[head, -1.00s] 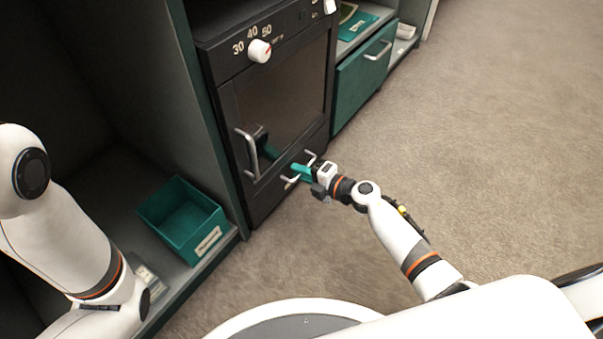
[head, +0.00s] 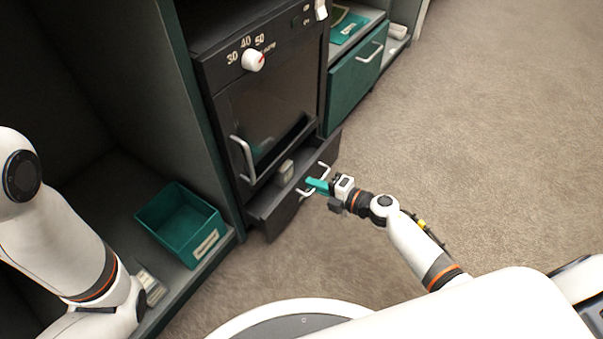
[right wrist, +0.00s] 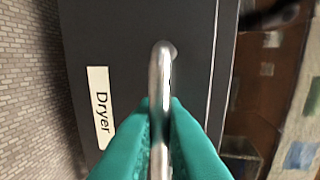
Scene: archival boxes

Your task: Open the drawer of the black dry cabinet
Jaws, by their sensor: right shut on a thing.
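The black dry cabinet (head: 262,100) stands in the shelving, with a white dial on its top panel and a closed door above. Its low drawer (head: 267,214) is pulled partly out, and a small grey object (head: 286,171) shows inside. My right gripper (head: 312,187) is shut on the drawer's silver bar handle (head: 325,170). In the right wrist view the green fingertips (right wrist: 160,125) clasp the handle (right wrist: 160,75) from both sides, beside a "Dryer" label (right wrist: 100,105). My left arm is at the left edge of the head view; its gripper is out of frame.
A green bin (head: 181,224) sits on the low shelf left of the cabinet. A closed green drawer (head: 354,88) with a silver handle is to the right. The carpeted floor (head: 470,130) in front is clear.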

